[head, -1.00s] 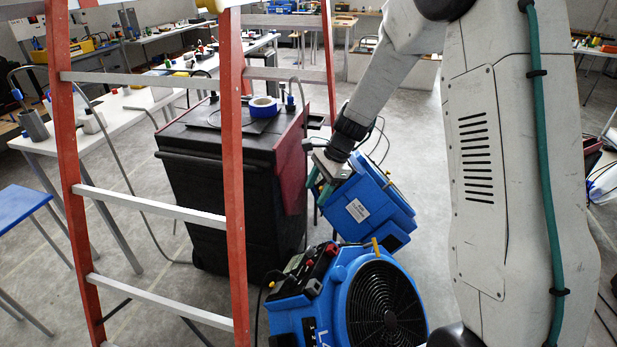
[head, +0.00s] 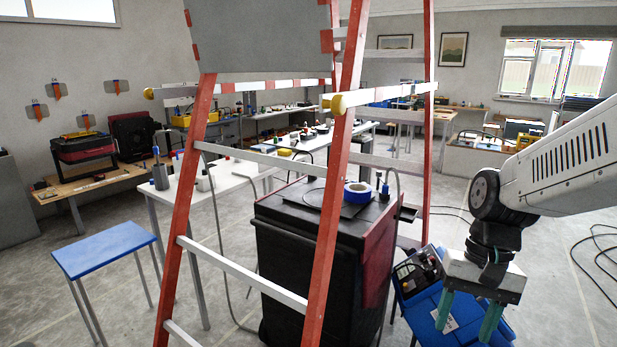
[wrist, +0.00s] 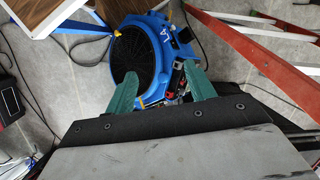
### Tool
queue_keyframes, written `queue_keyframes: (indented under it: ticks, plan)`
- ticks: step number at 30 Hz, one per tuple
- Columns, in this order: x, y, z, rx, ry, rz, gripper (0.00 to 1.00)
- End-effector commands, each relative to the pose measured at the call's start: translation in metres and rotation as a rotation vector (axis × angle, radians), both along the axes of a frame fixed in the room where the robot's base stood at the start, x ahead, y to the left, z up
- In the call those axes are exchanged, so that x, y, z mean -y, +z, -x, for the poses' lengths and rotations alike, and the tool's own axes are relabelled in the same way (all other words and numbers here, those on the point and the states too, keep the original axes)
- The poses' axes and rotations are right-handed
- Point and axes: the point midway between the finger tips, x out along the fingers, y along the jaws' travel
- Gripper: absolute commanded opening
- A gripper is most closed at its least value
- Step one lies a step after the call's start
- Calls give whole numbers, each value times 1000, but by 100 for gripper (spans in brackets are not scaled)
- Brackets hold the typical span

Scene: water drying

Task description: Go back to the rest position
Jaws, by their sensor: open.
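My gripper (head: 468,312) hangs at the right of the head view, its green fingers pointing down and spread apart with nothing between them. A blue air mover (head: 432,308) stands on the floor below and behind it. In the wrist view the gripper's two green fingers (wrist: 163,88) are apart, and a blue air mover with a round black grille (wrist: 140,55) lies beyond them on the floor. The gripper appears clear of it. The lower part of the air mover is cut off in the head view.
A blue-topped table (head: 103,247) is at left. Cables (head: 598,250) lie on the right floor, which is otherwise fairly open.

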Motion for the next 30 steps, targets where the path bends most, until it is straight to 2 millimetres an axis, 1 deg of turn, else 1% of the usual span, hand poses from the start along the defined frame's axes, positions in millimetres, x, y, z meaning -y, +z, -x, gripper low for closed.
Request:
queue_keyframes:
  ticks: [1, 6, 9, 13, 15, 18, 22, 30]
  plan:
    - [1, 11, 16, 25, 47, 14, 54]
    - [7, 34, 61, 90, 184, 68, 54]
    - [11, 45, 84, 135, 242, 102, 54]
    - [14, 55, 108, 201, 278, 140, 54]
    - [14, 60, 116, 241, 285, 155, 54]
    - [13, 67, 122, 287, 287, 163, 54]
    - [14, 73, 124, 322, 290, 167, 54]
    - [13, 74, 124, 327, 291, 166, 54]
